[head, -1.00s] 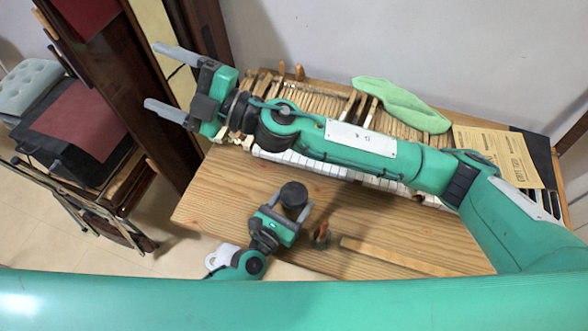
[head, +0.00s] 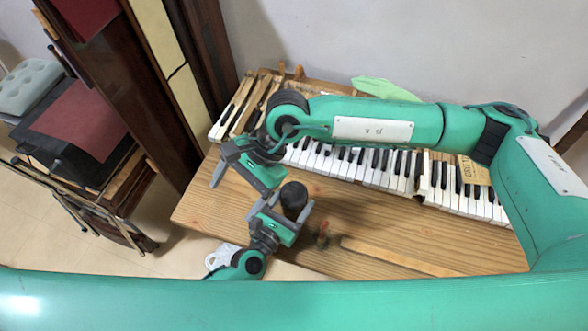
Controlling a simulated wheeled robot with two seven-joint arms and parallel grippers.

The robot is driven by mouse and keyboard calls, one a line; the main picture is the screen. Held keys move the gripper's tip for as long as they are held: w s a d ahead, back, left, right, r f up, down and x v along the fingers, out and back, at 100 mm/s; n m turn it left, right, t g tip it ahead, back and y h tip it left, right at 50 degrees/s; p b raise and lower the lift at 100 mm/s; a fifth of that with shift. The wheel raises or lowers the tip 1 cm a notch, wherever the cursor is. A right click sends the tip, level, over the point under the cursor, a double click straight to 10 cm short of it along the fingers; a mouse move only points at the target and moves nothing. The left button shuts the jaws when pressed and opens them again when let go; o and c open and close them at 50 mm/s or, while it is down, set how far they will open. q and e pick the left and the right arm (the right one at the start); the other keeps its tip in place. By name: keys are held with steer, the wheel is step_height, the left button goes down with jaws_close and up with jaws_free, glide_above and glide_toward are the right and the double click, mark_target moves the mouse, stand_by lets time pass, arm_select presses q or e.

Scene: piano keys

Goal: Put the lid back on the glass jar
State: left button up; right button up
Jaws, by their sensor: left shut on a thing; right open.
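A dark round object (head: 294,196), seen from above, is between the fingers of my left gripper (head: 289,206), which is shut on it above the wooden board. I cannot tell whether it is the lid alone or a lidded jar. A small clear-looking item with an orange-brown upright part (head: 322,237) stands on the board just to the right; it may be the glass jar, but it is too small to be sure. My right gripper (head: 241,190) is open and empty, fingers pointing down, to the left of the dark object and close to my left gripper.
A piano keyboard (head: 440,180) runs along the back, with loose wooden keys (head: 238,105) at its left end. A green cloth (head: 385,88) and a printed sheet (head: 474,172) lie behind. A wooden strip (head: 400,258) lies on the board (head: 205,207). Dark wood panels stand at left.

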steer(key=w+d+f+n+t+h, duration=0.2)
steer(key=w+d+f+n+h, duration=0.1)
steer(key=d+n, duration=0.15)
steer(key=n+t+h, duration=0.2)
steer(key=n+h, duration=0.2)
glide_above(294, 193)
steer(key=shift+f+m, duration=0.25)
steer(key=shift+f, duration=0.1)
steer(key=shift+f, duration=4)
steer(key=c, duration=1)
steer(key=shift+m, duration=0.3)
